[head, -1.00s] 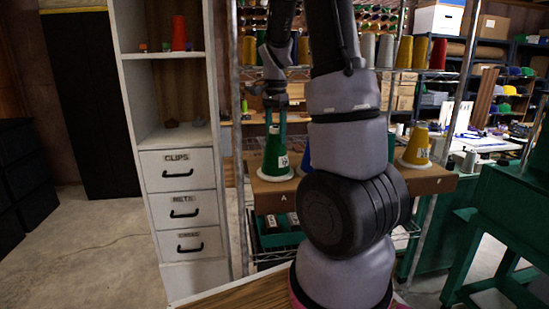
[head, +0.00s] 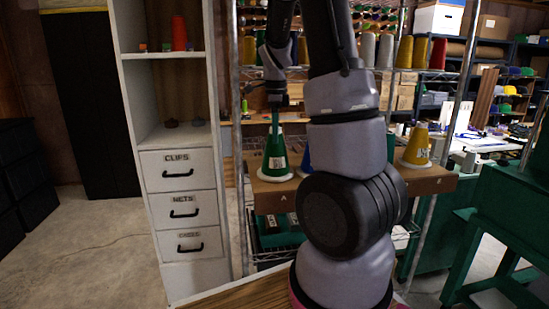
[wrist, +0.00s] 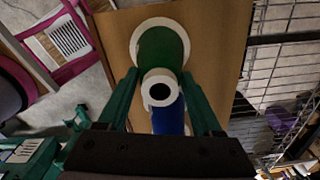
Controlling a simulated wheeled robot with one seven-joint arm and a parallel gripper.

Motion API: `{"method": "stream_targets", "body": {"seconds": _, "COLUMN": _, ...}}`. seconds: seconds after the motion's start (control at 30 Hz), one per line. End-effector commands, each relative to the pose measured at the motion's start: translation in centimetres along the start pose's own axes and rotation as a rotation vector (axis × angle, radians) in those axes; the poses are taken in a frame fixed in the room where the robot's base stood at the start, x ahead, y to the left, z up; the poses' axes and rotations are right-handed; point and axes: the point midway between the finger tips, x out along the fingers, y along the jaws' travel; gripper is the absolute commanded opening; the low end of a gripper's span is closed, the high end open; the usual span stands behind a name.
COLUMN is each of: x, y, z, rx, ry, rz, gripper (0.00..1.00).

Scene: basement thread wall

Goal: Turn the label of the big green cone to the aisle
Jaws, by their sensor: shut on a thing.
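The big green cone (head: 275,150) stands upright on its white base on the brown box-like ledge, above the letter A. Its pale label (head: 277,163) shows on the face toward the head camera. My gripper (head: 275,122) comes down from above and is shut on the upper part of the green cone, its fingers nearly edge-on in the head view. In the wrist view, my gripper (wrist: 160,78) has one green finger on each side of the green cone (wrist: 162,48), with its white hollow tip between them. No label shows there.
A blue cone (head: 306,160) stands just right of the green one, partly behind my arm; it also shows in the wrist view (wrist: 168,121). A yellow cone (head: 416,147) stands farther right on the ledge (head: 432,182). A white drawer cabinet (head: 180,190) is at left.

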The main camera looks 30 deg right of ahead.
Motion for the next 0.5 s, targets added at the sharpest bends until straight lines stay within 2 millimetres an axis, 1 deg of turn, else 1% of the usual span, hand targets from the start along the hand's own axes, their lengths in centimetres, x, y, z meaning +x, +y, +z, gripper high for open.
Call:
{"method": "stream_targets", "body": {"seconds": 0.37, "x": 0.24, "y": -0.02, "z": 0.00, "rx": -0.001, "ry": 0.000, "rz": -0.001, "gripper": 0.18}}
{"method": "stream_targets", "body": {"seconds": 0.4, "x": 0.24, "y": -0.02, "z": 0.00, "rx": -0.001, "ry": 0.000, "rz": -0.001, "gripper": 0.74}}
{"method": "stream_targets", "body": {"seconds": 0.47, "x": 0.24, "y": -0.02, "z": 0.00, "rx": -0.001, "ry": 0.000, "rz": -0.001, "gripper": 0.97}}
{"method": "stream_targets", "body": {"seconds": 0.5, "x": 0.25, "y": -0.02, "z": 0.00, "rx": -0.001, "ry": 0.000, "rz": -0.001, "gripper": 1.00}}
